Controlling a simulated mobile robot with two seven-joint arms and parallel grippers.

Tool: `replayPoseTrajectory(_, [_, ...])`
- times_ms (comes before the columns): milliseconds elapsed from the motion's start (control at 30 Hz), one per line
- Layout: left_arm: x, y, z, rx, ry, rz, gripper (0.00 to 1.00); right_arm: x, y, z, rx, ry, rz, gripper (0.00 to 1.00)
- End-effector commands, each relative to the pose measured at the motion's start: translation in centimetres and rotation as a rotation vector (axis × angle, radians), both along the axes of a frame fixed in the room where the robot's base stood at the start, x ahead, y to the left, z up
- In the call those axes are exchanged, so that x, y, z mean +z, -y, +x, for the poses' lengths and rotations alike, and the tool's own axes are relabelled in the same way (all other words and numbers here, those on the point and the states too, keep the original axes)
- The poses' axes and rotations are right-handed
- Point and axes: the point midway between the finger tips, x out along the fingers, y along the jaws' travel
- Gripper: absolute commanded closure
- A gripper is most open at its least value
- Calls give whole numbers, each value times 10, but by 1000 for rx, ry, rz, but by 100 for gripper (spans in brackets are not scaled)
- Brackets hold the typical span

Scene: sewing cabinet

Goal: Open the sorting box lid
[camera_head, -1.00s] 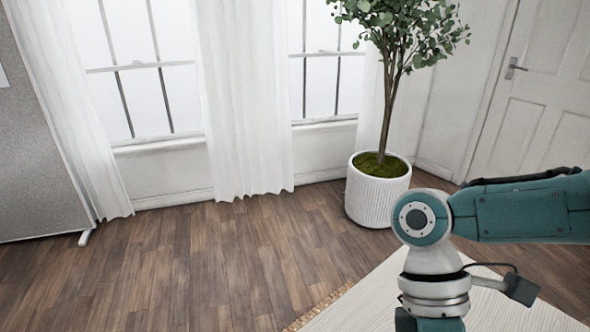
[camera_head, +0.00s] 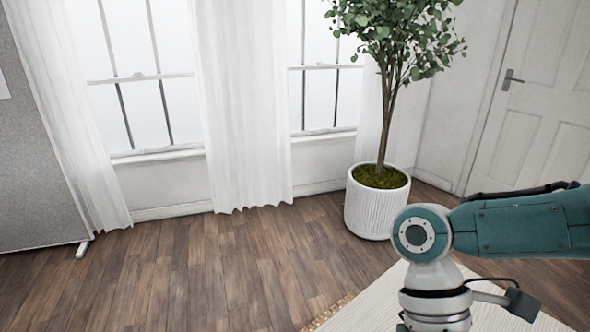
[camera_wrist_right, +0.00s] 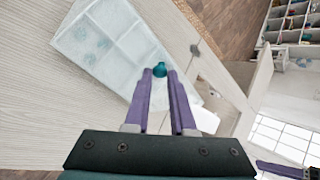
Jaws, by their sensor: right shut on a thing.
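The sorting box (camera_wrist_right: 112,42) is a pale, translucent box with several compartments in the upper left of the right wrist view. It rests on a pale wood-grain surface and appears tilted in the picture. A small teal knob (camera_wrist_right: 160,69) shows at its lower right edge. My right gripper (camera_wrist_right: 160,75) has its purple fingertips shut on this knob. Whether the lid is raised cannot be told. A purple piece (camera_wrist_right: 283,170) at the lower right corner looks like part of my left gripper; its jaws are not shown. The head view shows neither gripper nor the box.
The pale surface (camera_wrist_right: 40,110) continues left of my fingers. A shelf unit with filled compartments (camera_wrist_right: 290,20) stands at the upper right. In the head view, a potted tree (camera_head: 376,205) stands beside my right arm, and the wooden floor (camera_head: 210,270) is clear on the left.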

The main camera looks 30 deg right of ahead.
Motion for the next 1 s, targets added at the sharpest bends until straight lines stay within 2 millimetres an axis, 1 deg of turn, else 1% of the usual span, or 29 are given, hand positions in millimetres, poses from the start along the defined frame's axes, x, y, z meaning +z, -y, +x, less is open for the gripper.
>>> replayPoseTrajectory(100, [0, 0, 0, 0, 1, 0, 50, 0, 0, 0, 0, 0, 0, 100])
replayPoseTrajectory(133, [0, 0, 0, 0, 1, 0, 50, 0, 0, 0, 0, 0, 0, 75])
replayPoseTrajectory(300, [0, 0, 0, 0, 1, 0, 50, 0, 0, 0, 0, 0, 0, 56])
replayPoseTrajectory(400, [0, 0, 0, 0, 1, 0, 50, 0, 0, 0, 0, 0, 0, 46])
replayPoseTrajectory(633, [0, 0, 1, 0, 2, 1, 50, 0, 0, 1, 0, 0, 0, 46])
replayPoseTrajectory(733, [0, 0, 1, 0, 2, 1, 50, 5, 2, 5, 0, 3, 0, 46])
replayPoseTrajectory(867, [-1, 0, 1, 0, 2, 1, 50, 22, 8, 18, 0, 5, 1, 46])
replayPoseTrajectory(1000, [-4, 0, 1, 0, 2, 1, 50, 44, 17, 35, -1, 6, 0, 46])
